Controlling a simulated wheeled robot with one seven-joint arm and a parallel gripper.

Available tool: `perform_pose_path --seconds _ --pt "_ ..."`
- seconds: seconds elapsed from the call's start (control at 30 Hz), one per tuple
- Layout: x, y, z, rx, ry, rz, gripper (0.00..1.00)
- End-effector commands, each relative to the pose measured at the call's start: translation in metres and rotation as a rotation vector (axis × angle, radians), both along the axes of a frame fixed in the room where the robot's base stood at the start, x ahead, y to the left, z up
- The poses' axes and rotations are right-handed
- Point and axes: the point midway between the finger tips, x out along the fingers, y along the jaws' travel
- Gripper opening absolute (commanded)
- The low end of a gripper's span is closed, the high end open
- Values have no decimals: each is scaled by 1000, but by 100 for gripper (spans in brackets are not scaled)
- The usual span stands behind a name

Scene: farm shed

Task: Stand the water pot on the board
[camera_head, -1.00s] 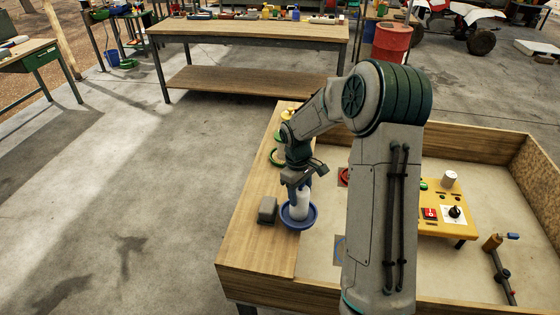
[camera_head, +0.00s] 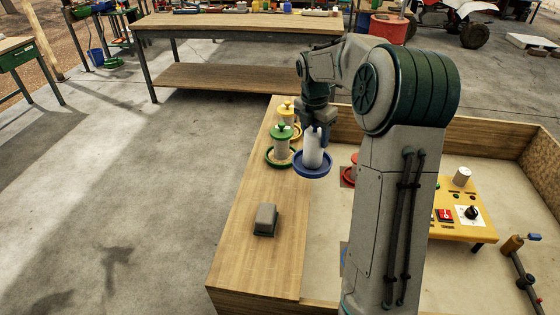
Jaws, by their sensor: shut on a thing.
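The water pot (camera_head: 313,152), a white cylinder on a wide blue dish, is upright in my gripper (camera_head: 316,128). My gripper is shut on its top, and the fingers partly hide it. The pot shows over the right edge of the wooden board (camera_head: 245,265), just right of a green-topped pot. Whether its dish is clear of the surface is hard to tell. The board runs along the left side of the walled pen.
A green-topped pot (camera_head: 281,145) and a yellow-topped pot (camera_head: 287,112) stand on the board's far part. A grey block (camera_head: 265,219) lies nearer. A red dish (camera_head: 350,168) and a yellow control table (camera_head: 466,232) are in the pen, partly behind my arm.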

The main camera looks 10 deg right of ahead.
Motion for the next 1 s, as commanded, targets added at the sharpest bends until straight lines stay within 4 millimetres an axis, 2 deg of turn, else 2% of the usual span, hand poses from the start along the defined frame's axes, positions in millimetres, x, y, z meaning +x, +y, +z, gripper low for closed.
perform_pose_path --seconds 0.13,0.23,0.5,0.7,0.87,1.0 --pt "2 1 2 0 0 54 0" --pt "5 13 -4 0 1 66 0" --pt "22 70 -40 1 3 64 0" --pt "31 99 -60 0 2 59 0" --pt "34 107 -67 0 0 56 0" --pt "33 107 -86 0 3 56 0"
